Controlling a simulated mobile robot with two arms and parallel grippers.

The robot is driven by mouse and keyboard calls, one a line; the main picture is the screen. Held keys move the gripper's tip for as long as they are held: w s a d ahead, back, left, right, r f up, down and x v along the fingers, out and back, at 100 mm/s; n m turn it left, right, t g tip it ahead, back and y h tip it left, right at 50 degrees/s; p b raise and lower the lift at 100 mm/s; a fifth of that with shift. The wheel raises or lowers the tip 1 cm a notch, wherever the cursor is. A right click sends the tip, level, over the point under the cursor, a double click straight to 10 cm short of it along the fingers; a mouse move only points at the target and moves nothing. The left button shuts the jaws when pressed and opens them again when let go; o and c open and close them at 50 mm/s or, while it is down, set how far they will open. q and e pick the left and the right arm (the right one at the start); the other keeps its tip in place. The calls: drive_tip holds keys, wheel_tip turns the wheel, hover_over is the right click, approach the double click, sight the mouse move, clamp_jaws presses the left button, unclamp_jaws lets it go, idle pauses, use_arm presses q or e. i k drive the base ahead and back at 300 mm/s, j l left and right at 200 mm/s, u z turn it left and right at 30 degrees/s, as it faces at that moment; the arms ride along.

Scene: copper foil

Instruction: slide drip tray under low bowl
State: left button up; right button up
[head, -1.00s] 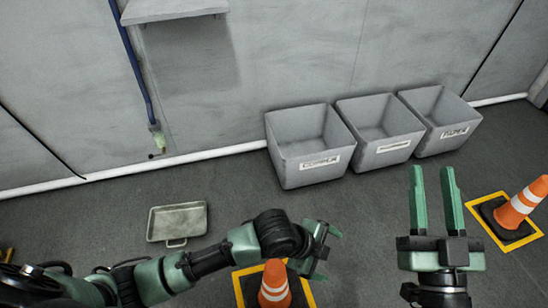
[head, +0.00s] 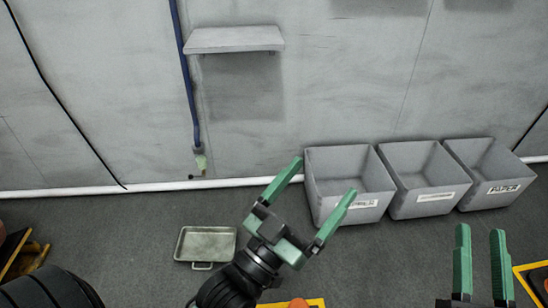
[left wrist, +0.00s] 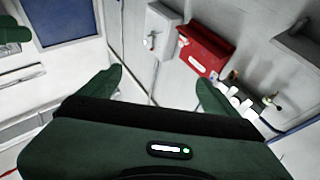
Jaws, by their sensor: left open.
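The drip tray (head: 206,243) is a shallow grey-green metal tray with a small handle on its near side. It lies flat on the floor, left of centre. My left gripper (head: 321,180) is open and empty, up and right of the tray in the head view and apart from it. Its spread fingers also show in the left wrist view (left wrist: 158,85). My right gripper (head: 481,233) is at the lower right, fingers apart with nothing between them. I cannot make out a bowl for certain in either view. A grey ledge (head: 235,39) projects from the wall above the tray.
A blue pipe (head: 187,90) runs down the wall to a pale green end (head: 201,162) above the floor. Several grey bins, one a labelled bin (head: 416,180), line the wall at right. Floor between tray and wall is clear. The left wrist view shows a red wall box (left wrist: 203,50).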

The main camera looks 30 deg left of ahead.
sight(211, 245)
drive_tip(key=u, duration=1.6)
drive_tip(key=i+j+z, duration=0.1)
drive_tip(key=z, duration=0.35)
drive_tip(key=i+j+z, duration=0.1)
drive_tip(key=z, duration=0.35)
drive_tip(key=j+z, duration=0.3)
drive_tip(key=z, duration=0.15)
drive_tip(key=j+z, duration=0.25)
drive_tip(key=z, duration=0.15)
drive_tip(key=i, duration=0.05)
